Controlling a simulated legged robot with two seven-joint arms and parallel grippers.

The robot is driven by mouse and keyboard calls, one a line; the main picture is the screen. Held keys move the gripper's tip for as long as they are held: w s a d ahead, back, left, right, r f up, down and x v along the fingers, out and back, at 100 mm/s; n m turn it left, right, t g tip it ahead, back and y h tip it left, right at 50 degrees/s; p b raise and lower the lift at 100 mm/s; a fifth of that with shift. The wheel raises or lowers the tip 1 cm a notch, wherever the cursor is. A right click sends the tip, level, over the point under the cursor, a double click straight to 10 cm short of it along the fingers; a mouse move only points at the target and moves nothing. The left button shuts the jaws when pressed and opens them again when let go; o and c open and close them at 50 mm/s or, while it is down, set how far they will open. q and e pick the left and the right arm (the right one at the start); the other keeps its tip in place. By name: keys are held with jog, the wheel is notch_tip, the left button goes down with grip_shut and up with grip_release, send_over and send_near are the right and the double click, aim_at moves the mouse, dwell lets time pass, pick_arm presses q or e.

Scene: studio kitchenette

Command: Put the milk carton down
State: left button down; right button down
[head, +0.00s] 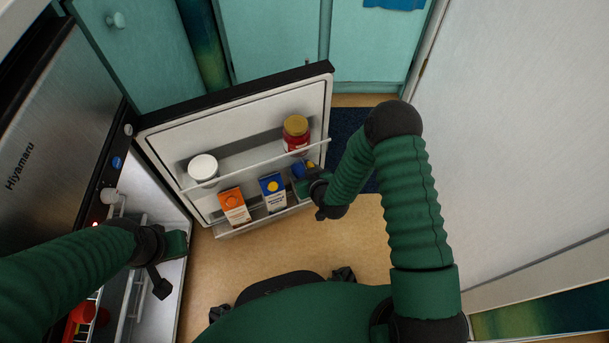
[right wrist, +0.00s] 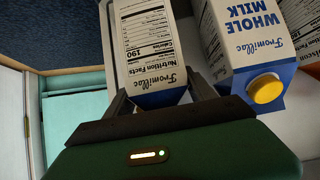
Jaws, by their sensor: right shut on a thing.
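My right gripper (head: 312,183) is at the right end of the open fridge door's lower shelf (head: 245,231). It is shut on a milk carton (right wrist: 150,45), white with a blue end and a nutrition panel facing the wrist camera. In the head view only blue and yellow bits of this carton show behind the gripper. I cannot tell whether its base touches the shelf. A second blue-and-white milk carton (head: 273,195) with a yellow cap stands beside it; it also shows in the right wrist view (right wrist: 240,40). My left gripper (head: 172,262) is by the fridge opening; its fingers are unclear.
An orange-and-white carton (head: 234,208) stands on the lower door shelf. A white-lidded tub (head: 203,168) and a red jar (head: 296,132) stand on the door shelf above. The fridge interior (head: 150,205) is open at left. A pale wall (head: 510,130) is at right.

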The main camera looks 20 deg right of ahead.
jog(key=shift+w, duration=0.1)
jog(key=shift+c, duration=1.6)
grip_release()
jog(key=shift+s+r+p, duration=0.2)
jog(key=shift+s+p, duration=0.05)
jog(key=shift+p, duration=0.15)
jog(key=s+d+r+g+p, duration=0.1)
jog(key=s+r+g+p, duration=0.2)
jog(key=s+r, duration=0.8)
jog(key=s+d+r+m+g+h+p, duration=0.1)
jog(key=s+r+g, duration=0.4)
jog(key=s+r, duration=0.6)
notch_tip(320, 180, up, 4)
jog(key=d+p, duration=0.1)
jog(key=p, duration=0.1)
jog(key=shift+p, duration=0.4)
jog(key=shift+d, duration=0.1)
